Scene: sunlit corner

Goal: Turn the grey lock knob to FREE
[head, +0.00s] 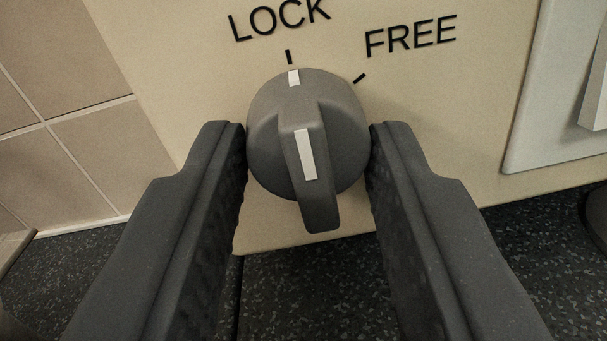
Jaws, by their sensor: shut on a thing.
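The grey lock knob (270,107) is on a cream panel (190,60) in the head view. It is round, with a raised grip bar and white marks. Its upper white mark points at the tick under the word LOCK (279,18). The word FREE (410,36) and its tick are to the upper right. My gripper (308,130) has one dark finger on each side of the knob, shut on its left and right sides. The inner faces of the fingers are textured. The knob's contact edges are partly hidden by the fingertips.
A pale plate with a switch (520,130) is on the right of the panel. Beige tiles (50,90) are at the left. A dark speckled worktop (300,290) lies below the panel. A dark rounded object (597,215) is at the right edge.

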